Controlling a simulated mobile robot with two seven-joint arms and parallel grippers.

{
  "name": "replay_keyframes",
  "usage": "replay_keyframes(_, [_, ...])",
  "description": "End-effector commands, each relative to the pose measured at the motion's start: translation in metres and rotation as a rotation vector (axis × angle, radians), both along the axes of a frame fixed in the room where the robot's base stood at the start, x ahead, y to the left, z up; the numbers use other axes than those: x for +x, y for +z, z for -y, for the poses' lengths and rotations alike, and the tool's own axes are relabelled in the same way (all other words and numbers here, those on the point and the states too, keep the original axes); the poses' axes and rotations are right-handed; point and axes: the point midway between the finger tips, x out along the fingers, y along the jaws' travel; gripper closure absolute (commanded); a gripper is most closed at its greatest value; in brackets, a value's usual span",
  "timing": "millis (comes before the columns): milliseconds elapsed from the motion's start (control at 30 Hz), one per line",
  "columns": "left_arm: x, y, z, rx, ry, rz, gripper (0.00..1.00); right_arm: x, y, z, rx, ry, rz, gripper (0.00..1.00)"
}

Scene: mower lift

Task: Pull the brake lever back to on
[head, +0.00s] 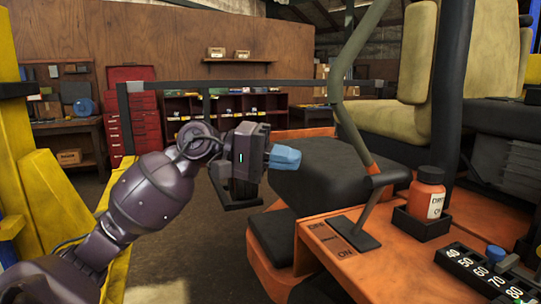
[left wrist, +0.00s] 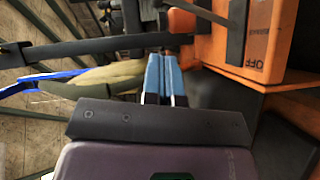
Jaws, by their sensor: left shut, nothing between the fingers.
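The brake lever (head: 370,206) is a thin dark rod with a dark crossbar grip on top. It rises, tilted, from a dark slot plate beside a brown label (head: 333,240) reading OFF at the far end and ON at the near end. In the left wrist view, a dark rod (left wrist: 237,32) stands by the OFF lettering (left wrist: 252,70). My left gripper (head: 285,157) has blue fingers, shut and empty, left of the lever and apart from it. Its fingertips also show in the left wrist view (left wrist: 162,58). My right gripper is out of view.
A bent olive bar (head: 345,80) passes close to the lever's grip. An orange bottle (head: 427,190) stands in a black holder to the right. A yellow post (head: 40,190) stands at left.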

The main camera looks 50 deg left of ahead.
Motion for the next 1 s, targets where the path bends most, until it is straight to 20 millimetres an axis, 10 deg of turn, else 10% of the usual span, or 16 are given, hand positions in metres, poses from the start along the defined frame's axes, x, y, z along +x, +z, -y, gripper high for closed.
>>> replay_keyframes(1000, [-0.019,0.012,-0.024,0.000,-0.001,0.012,1.00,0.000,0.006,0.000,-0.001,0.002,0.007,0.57])
